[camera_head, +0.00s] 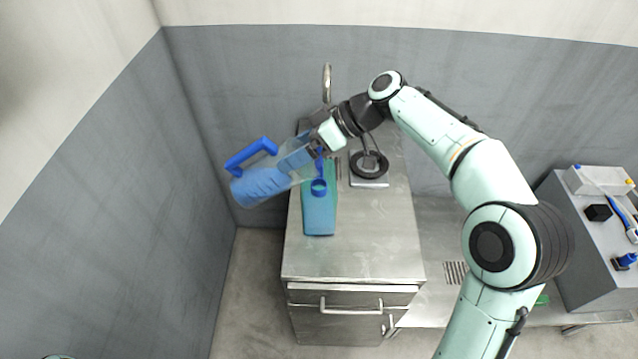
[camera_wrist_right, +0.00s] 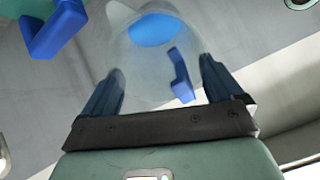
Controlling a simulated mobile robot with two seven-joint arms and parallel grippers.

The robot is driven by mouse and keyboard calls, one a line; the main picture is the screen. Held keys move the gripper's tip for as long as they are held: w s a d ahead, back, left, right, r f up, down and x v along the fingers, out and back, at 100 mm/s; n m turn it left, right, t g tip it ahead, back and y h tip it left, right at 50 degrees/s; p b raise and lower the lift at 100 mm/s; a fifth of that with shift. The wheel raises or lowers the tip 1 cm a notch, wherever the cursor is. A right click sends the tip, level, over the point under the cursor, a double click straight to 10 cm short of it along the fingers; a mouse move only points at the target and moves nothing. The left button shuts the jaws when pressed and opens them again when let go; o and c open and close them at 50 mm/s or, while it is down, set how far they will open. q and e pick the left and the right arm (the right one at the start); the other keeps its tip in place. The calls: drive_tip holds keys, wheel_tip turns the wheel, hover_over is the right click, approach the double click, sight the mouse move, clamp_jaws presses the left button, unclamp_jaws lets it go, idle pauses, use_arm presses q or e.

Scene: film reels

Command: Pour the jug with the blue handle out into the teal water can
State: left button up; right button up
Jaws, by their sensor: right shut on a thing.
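The jug (camera_head: 258,187) is clear, with blue contents and a blue handle (camera_head: 250,157). It is strongly tilted in the air, left of the cabinet top and beside the teal water can (camera_head: 320,218). My right gripper (camera_head: 318,146) is shut on the jug at its right end. In the right wrist view, the clear jug wall (camera_wrist_right: 140,75) sits between the two fingers of my right gripper (camera_wrist_right: 160,88). The can stands on the cabinet, with blue parts at its top. I cannot tell whether liquid is flowing. My left gripper is out of view.
The metal cabinet (camera_head: 370,240) has free room at its front. A stand with a black ring (camera_head: 369,165) is right of the can, and a tap (camera_head: 327,85) is behind. A grey bench with a white box (camera_head: 598,181) stands far right. A wall is close on the left.

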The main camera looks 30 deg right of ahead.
drive_tip(key=shift+s+d+y+b, duration=0.15)
drive_tip(key=shift+y+b, duration=0.15)
drive_tip(key=shift+b, duration=0.4)
drive_tip(key=shift+d+r+b, duration=0.1)
drive_tip(key=shift+r+b, duration=0.1)
drive_tip(key=shift+b, duration=0.15)
drive_tip(key=shift+s+d+t+y+b, duration=0.15)
drive_tip(key=shift+t+y+b, duration=0.25)
drive_tip(key=shift+b, duration=0.3)
drive_tip(key=shift+d+r+b, duration=0.15)
drive_tip(key=shift+b, duration=0.25)
